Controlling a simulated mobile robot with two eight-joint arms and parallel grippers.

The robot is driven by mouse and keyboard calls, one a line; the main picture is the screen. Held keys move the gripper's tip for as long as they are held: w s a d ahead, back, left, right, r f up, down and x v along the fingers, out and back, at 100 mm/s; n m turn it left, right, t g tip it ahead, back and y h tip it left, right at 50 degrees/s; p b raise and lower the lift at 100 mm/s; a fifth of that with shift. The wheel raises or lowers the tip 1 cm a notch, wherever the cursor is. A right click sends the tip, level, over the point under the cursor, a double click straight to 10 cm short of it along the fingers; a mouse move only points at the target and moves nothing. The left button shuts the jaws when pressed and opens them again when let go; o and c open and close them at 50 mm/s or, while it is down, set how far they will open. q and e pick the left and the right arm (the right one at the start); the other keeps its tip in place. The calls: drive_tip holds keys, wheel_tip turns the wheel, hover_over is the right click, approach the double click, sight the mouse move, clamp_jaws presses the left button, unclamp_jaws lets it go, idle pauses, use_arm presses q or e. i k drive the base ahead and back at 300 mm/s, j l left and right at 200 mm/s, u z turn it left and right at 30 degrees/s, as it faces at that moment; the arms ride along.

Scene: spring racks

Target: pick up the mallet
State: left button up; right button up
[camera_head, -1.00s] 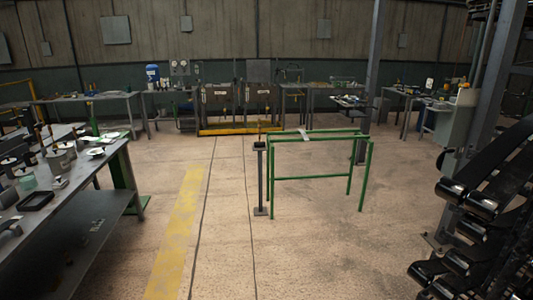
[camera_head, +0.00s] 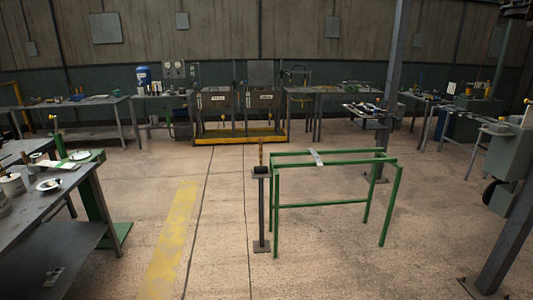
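The mallet (camera_head: 261,160) appears to stand upright on a thin grey post stand, its wooden handle pointing up and its dark head at the top of the post. It is small at this distance, so its exact shape is hard to tell. The post (camera_head: 261,215) rises from a square floor plate just left of a green rail frame (camera_head: 322,204). Neither of my grippers shows in the head view.
A workbench (camera_head: 50,203) with cans and dishes stands close on the left. A grey column (camera_head: 505,235) stands at the right. Bare floor with a yellow stripe (camera_head: 170,240) lies in front. Benches and cabinets (camera_head: 240,105) line the back wall.

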sight(261, 169)
drive_tip(key=i, duration=1.65)
drive_tip(key=i+z, duration=0.1)
drive_tip(key=i, duration=0.45)
drive_tip(key=i+j+z, duration=0.1)
drive_tip(key=i, duration=0.45)
drive_tip(key=i+j+z, duration=0.1)
drive_tip(key=i, duration=0.45)
drive_tip(key=i+j+z, duration=0.4)
drive_tip(key=i+z, duration=0.15)
drive_tip(key=i, duration=0.15)
